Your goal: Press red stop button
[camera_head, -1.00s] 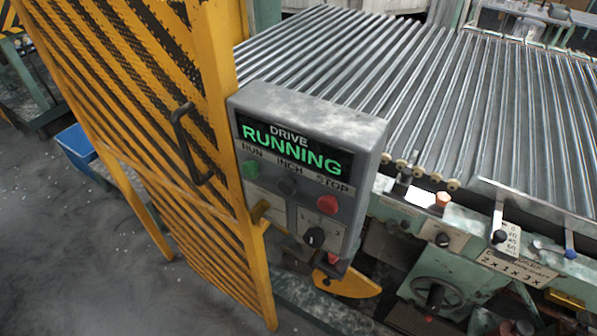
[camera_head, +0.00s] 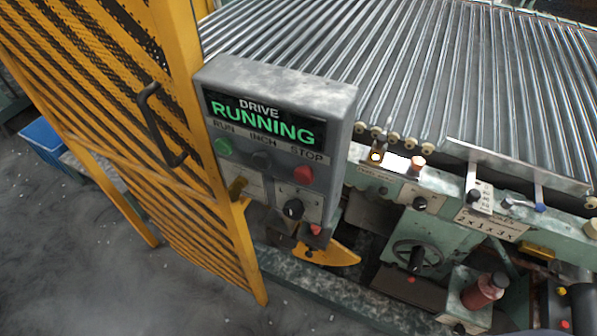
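A grey control box (camera_head: 283,78) stands beside the yellow guard, left of the picture's middle. Its display (camera_head: 262,118) reads "DRIVE RUNNING" in white and green. Below the display is a row of buttons: a green one (camera_head: 223,147) under RUN, a dark one (camera_head: 261,160) under INCH, and the red stop button (camera_head: 304,175) under STOP. The red button is in plain view with nothing touching it. A black rotary knob (camera_head: 293,209) sits lower on the panel. Neither of my grippers shows in the head view.
A yellow mesh guard (camera_head: 183,100) with a black handle (camera_head: 160,125) stands left of the box. A bed of metal rollers (camera_head: 430,70) lies behind and right. A green machine frame with a handwheel (camera_head: 416,257) is at lower right. Grey floor (camera_head: 70,250) is open at lower left.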

